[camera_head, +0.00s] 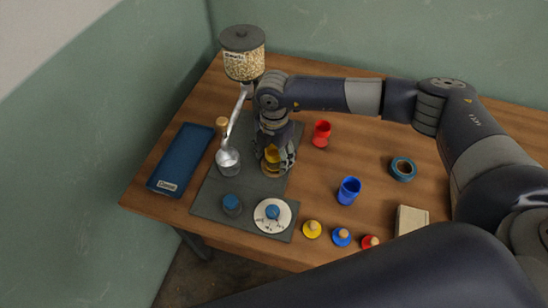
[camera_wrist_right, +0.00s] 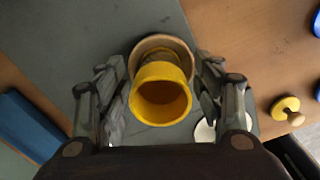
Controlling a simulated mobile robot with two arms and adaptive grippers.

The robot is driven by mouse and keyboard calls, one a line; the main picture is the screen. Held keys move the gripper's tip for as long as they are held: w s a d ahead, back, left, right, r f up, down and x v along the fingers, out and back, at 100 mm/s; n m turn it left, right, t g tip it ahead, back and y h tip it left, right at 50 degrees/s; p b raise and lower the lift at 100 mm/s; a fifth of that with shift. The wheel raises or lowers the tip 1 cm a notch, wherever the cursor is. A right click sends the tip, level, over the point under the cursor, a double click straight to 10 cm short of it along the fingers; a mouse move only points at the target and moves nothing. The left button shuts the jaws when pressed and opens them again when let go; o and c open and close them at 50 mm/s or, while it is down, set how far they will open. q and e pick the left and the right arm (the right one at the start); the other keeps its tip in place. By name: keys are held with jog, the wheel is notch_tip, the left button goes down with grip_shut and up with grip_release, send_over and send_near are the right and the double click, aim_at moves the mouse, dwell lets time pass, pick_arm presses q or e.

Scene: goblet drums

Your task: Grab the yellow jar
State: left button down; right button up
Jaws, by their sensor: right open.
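The yellow jar (camera_head: 271,158) stands on the grey mat (camera_head: 212,193), with a round wooden disc at it. In the right wrist view the jar (camera_wrist_right: 160,98) shows its open round mouth, and the wooden disc (camera_wrist_right: 150,45) lies behind it. My right gripper (camera_head: 277,162) is open around the jar. Its fingers (camera_wrist_right: 161,90) are on both sides of the jar, with gaps visible in the wrist view. In the head view the hand partly hides the jar. My left gripper is not in view.
A metal cup (camera_head: 228,162), dark blue-topped jar (camera_head: 232,205) and white disc (camera_head: 265,224) are near the hand. A grain dispenser (camera_head: 244,60) stands behind. A red cup (camera_head: 322,133) and blue cup (camera_head: 349,190) are to the right. Yellow (camera_head: 312,229), blue (camera_head: 342,237) and red (camera_head: 370,242) lids lie in front.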

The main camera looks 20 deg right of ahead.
jog(key=c, duration=1.3)
jog(key=shift+o, duration=0.2)
jog(key=shift+r, duration=0.1)
